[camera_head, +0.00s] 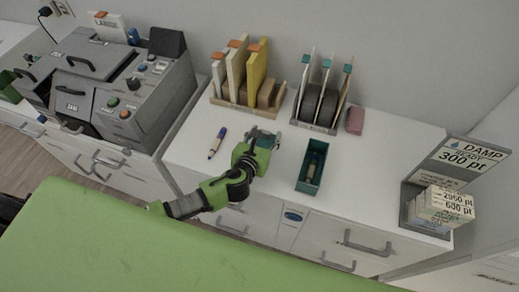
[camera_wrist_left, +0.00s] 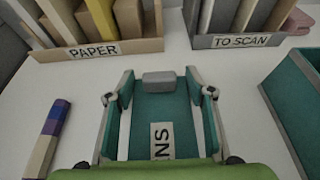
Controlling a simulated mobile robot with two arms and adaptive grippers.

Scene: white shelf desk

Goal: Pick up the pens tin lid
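The pens tin lid (camera_wrist_left: 150,106) is a flat teal piece with a grey block at its far end and a white label whose visible letters read "NS". It lies on the white desk top, and its near end is hidden behind my green wrist part. My left gripper (camera_head: 268,139) is over the desk, left of the open teal tin (camera_head: 303,178). In the left wrist view my left gripper's fingers (camera_wrist_left: 159,94) stand wide apart, one on each side of the lid. Whether they touch its edges is unclear. My right gripper is not in view.
A pen (camera_head: 217,143) lies left of the gripper. Behind stand the "PAPER" rack (camera_wrist_left: 100,48) and the "TO SCAN" rack (camera_wrist_left: 240,41). A pink block (camera_head: 355,121) is beside them. A grey machine (camera_head: 125,95) stands left, a sign stand (camera_head: 425,190) right.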

